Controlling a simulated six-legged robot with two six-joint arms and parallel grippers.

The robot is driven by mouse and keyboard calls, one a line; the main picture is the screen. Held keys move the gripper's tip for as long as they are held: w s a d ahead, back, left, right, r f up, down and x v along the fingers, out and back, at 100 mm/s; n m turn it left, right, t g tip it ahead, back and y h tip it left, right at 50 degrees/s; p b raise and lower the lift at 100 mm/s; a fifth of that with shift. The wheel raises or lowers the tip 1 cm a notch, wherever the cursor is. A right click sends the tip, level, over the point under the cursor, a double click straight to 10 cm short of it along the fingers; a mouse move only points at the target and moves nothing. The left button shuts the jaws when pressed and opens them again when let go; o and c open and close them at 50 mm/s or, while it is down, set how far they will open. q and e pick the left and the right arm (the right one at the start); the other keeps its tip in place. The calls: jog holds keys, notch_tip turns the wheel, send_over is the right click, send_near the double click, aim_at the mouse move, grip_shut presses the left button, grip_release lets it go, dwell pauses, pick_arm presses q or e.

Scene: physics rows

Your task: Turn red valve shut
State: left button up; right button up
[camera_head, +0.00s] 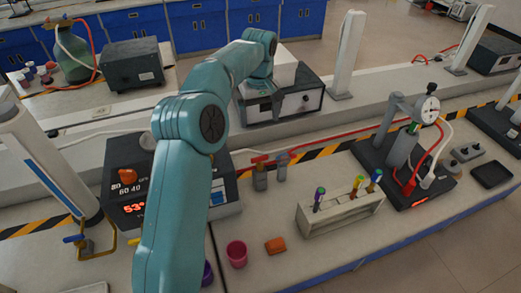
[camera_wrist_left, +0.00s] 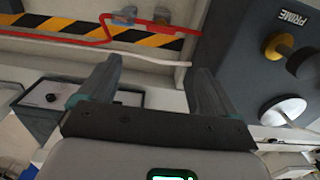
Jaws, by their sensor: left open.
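The red valve (camera_head: 260,168) stands on the bench in the middle of the head view, with a red lever on a grey body. My left gripper (camera_wrist_left: 152,70) is open and empty in the wrist view, apart from both valves. In the head view it is beyond the red valve, near a white and dark instrument, and its fingers are hard to make out.
A test tube rack (camera_head: 340,212) stands to the right. A red hose (camera_head: 335,143) runs behind.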

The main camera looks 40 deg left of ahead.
aim_at(259, 157)
pick_arm(q)
jog(key=f, duration=0.5)
jog(key=f+p, duration=0.1)
jog(key=f, duration=0.3)
jog(key=f+p, duration=0.1)
jog(key=f, duration=0.4)
jog(key=shift+s+d+f, duration=0.25)
jog(key=shift+f, duration=0.1)
jog(key=shift+w+f, duration=0.15)
jog(key=shift+f, duration=0.35)
jog(key=shift+s+a+r, duration=0.1)
jog(key=shift+s+a, duration=0.05)
jog(key=shift+s, duration=0.05)
jog(key=shift+w, duration=0.15)
jog(key=c, duration=1.1)
jog(key=shift+o, duration=0.2)
